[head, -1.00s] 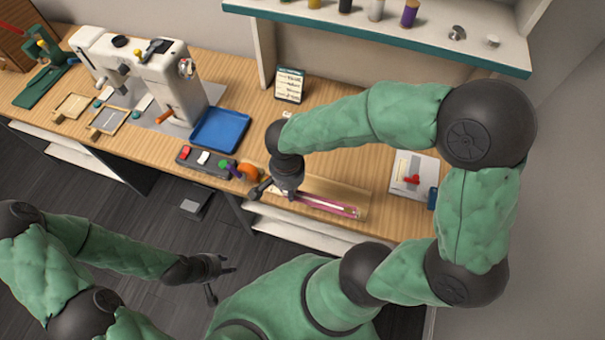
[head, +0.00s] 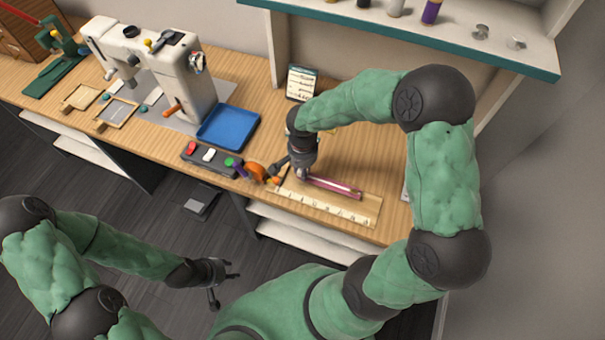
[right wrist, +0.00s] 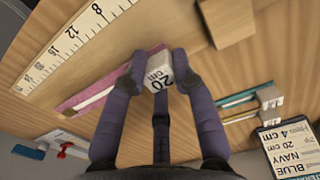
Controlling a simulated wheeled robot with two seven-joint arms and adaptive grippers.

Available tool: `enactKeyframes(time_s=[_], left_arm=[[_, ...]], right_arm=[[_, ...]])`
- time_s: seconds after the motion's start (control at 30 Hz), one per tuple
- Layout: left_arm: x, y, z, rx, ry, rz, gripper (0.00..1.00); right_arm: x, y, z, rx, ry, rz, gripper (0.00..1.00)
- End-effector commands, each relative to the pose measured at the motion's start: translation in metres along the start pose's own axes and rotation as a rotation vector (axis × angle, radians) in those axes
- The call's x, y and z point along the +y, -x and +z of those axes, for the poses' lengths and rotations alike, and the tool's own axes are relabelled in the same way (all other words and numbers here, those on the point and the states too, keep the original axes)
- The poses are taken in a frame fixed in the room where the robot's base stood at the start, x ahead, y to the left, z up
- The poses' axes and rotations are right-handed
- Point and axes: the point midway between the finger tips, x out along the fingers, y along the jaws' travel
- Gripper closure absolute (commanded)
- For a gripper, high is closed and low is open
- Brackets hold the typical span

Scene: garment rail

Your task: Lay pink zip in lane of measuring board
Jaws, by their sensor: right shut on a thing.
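The pink zip (head: 335,187) is held by my right gripper (head: 303,176) along the far side of the measuring board (head: 330,211). In the right wrist view the fingers (right wrist: 158,70) close on the zip's white end block (right wrist: 158,74), marked 20 cm, and the pink tape (right wrist: 105,80) runs off to the left. The board's number scale (right wrist: 72,45) lies beside it, apart from the zip. I cannot tell whether the zip touches the board. My left gripper (head: 226,281) is open and empty, in front of the table over the floor.
A dark tray (head: 210,158) with coloured pieces and an orange item (head: 256,171) are left of the board. The blue tray (head: 229,127) and sewing machine (head: 150,70) stand further left. Other zips (right wrist: 245,105) and a text card (right wrist: 290,150) lie nearby.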

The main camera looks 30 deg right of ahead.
Motion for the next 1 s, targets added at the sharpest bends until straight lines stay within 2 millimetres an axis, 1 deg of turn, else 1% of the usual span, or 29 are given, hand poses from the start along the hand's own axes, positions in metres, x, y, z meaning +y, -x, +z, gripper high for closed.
enactKeyframes(time_s=[0.03,0.1,0.37,0.5,0.53,0.57,0.6,0.63,1.0], left_arm=[[-0.0026,-0.0075,-0.0001,0.000,0.000,0.000,0.60],[-0.0036,-0.0104,-0.0001,-0.001,0.000,0.000,0.60],[-0.0031,-0.0089,-0.0002,0.000,0.000,0.000,0.60],[-0.0045,-0.0128,-0.0004,0.000,0.000,0.000,0.60],[-0.0045,-0.0128,-0.0004,0.000,0.000,0.000,0.60],[-0.0043,-0.0122,-0.0003,-0.001,0.000,0.000,0.60],[-0.0042,-0.0120,-0.0003,-0.001,0.000,0.000,0.60],[-0.0042,-0.0119,-0.0003,0.000,0.000,0.000,0.60],[-0.0035,-0.0098,-0.0002,0.000,0.000,0.000,0.60]], right_arm=[[0.0007,-0.0125,0.0010,-0.003,0.000,0.003,1.00],[0.0006,-0.0190,0.0010,-0.003,-0.001,0.002,1.00],[0.0003,-0.0183,0.0008,-0.001,-0.001,0.001,1.00],[0.0004,-0.0224,0.0010,-0.001,0.000,0.001,1.00],[0.0004,-0.0225,0.0011,-0.002,0.000,0.001,0.70],[0.0005,-0.0218,0.0011,-0.002,0.000,0.002,0.61],[0.0005,-0.0216,0.0012,-0.002,0.000,0.002,0.50],[0.0005,-0.0216,0.0012,-0.002,0.000,0.002,0.49],[0.0005,-0.0193,0.0012,-0.002,0.000,0.002,0.49]])
